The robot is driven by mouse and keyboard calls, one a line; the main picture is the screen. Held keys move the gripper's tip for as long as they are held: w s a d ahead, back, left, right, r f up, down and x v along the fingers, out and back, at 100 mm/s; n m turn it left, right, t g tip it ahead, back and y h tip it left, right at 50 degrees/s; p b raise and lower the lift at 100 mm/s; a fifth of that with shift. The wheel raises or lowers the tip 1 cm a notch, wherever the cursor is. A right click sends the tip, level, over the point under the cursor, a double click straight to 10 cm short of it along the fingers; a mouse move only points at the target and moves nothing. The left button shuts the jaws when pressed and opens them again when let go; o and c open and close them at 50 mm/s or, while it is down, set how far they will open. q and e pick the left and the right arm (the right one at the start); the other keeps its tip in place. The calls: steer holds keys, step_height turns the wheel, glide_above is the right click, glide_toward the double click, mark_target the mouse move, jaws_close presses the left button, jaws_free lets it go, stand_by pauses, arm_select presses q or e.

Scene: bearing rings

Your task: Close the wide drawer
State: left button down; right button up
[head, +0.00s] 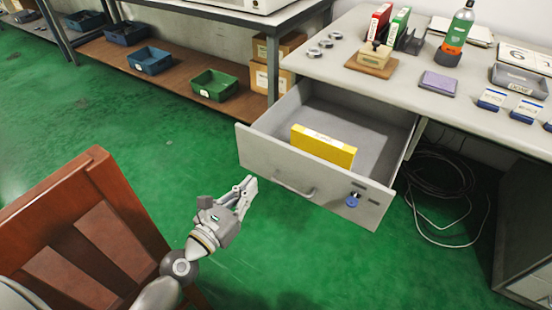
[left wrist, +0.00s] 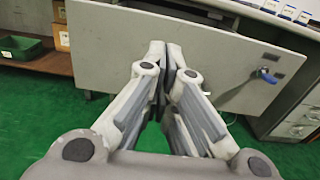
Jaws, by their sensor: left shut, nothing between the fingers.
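The wide drawer (head: 300,177) is a grey drawer pulled out from under the desk in the head view. It holds a yellow box (head: 323,147). A bar handle (head: 294,186) is on its front, and a blue key or tag (head: 351,200) hangs at the right of the front. My left gripper (head: 250,184) is shut and empty, just in front of the drawer front, left of the handle. In the left wrist view, the shut fingers (left wrist: 168,47) point at the drawer front (left wrist: 110,50) and hide part of it. Contact cannot be told. My right gripper is not in view.
A brown wooden chair (head: 88,235) stands at the lower left, close to my left arm. Loose cables (head: 440,190) lie under the desk at right. The desk top (head: 345,70) carries rings, binders and a bottle (head: 459,28). Green floor is clear before the drawer.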

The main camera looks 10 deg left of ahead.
arm_select(q)
glide_toward(281, 152)
steer(key=w, duration=0.1)
steer(key=x, duration=0.5)
steer(key=shift+d, duration=0.2)
steer(key=shift+w+d, duration=0.15)
steer(key=shift+w, duration=0.45)
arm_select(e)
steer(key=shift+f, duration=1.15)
